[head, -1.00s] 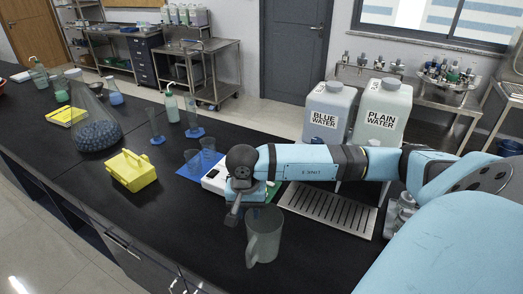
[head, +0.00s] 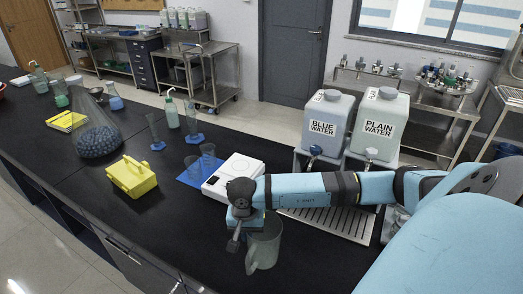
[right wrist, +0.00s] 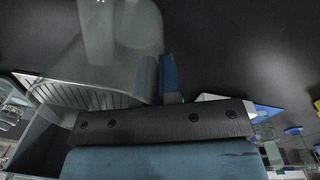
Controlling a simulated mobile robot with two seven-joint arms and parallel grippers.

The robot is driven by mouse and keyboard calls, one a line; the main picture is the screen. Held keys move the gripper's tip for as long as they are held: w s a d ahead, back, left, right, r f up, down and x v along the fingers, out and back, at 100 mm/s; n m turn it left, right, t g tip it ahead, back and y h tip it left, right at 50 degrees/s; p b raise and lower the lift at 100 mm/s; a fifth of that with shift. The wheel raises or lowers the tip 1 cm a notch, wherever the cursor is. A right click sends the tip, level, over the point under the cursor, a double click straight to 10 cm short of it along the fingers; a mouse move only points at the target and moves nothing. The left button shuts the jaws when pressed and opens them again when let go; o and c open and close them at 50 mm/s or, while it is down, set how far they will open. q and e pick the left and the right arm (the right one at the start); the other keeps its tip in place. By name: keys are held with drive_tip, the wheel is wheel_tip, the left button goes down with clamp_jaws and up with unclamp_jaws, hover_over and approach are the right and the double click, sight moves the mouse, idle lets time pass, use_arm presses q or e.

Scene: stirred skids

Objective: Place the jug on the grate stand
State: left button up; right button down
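The jug (head: 266,246), a translucent grey-green vessel, stands upright on the black bench with its handle toward the lower left. My right gripper (head: 234,242) is at its left rim. In the right wrist view the fingers (right wrist: 160,80) are close together; one shows through the wall of the jug (right wrist: 115,35), the other outside it, so they look shut on the wall. The grate stand (head: 330,222) is a slotted metal tray right of the jug, partly behind my right arm; it also shows in the right wrist view (right wrist: 75,93). My left gripper is out of view.
Blue-water (head: 322,125) and plain-water (head: 378,125) containers with taps stand behind the grate. A white scale (head: 235,172), a blue mat (head: 192,175) with beakers, and a yellow box (head: 131,177) lie left. Bench around the jug's front is clear.

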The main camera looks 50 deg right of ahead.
drive_tip(key=shift+r, duration=0.15)
wheel_tip(320, 180, up, 20)
drive_tip(key=b, duration=0.4)
drive_tip(key=w+a+f+n+p, duration=0.1)
drive_tip(key=w+a+f+n, duration=0.1)
drive_tip(key=a+f+n, duration=0.8)
drive_tip(key=shift+w+a+f, duration=0.3)
drive_tip(key=shift+a+f, duration=0.35)
drive_tip(key=shift+f, duration=0.05)
